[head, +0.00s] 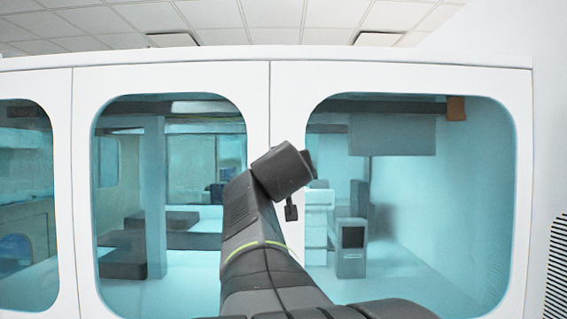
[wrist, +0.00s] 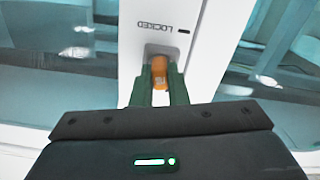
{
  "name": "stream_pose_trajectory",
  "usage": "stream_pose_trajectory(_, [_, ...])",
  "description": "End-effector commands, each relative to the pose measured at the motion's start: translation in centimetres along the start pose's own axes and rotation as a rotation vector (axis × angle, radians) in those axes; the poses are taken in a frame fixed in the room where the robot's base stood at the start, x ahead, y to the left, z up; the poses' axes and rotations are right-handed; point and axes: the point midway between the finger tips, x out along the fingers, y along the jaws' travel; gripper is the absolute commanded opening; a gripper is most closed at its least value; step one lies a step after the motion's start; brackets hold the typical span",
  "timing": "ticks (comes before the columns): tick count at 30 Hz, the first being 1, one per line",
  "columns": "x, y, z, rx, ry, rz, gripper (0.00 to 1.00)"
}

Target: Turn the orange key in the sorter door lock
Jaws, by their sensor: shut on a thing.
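In the wrist view the orange key (wrist: 159,72) stands between the two green fingers of my gripper (wrist: 160,80). The fingers are shut on it. The key meets the lock (wrist: 157,49) on the white door frame. The word LOCKED (wrist: 153,24) is printed upside down beyond the lock, with a short dark mark beside it. In the head view the white sorter door (head: 400,75) has a large window. My dark arm covers the key and lock there, and the fingers cannot be made out.
Tinted windows lie on both sides of the white strip. Behind the glass stand a grey cabinet with a dark screen (head: 351,247) and a pale stack (head: 316,222). A striped vent panel (head: 557,270) is at the far right.

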Motion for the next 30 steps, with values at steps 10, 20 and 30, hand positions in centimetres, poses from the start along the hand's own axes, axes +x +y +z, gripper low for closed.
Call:
stream_pose_trajectory(10, [-0.01,0.01,-0.02,-0.040,0.000,0.000,0.00])
stream_pose_trajectory(20, [0.00,0.01,-0.03,-0.303,-0.001,0.000,0.00])
stream_pose_trajectory(30, [0.00,0.03,-0.07,-0.349,0.000,0.000,0.00])
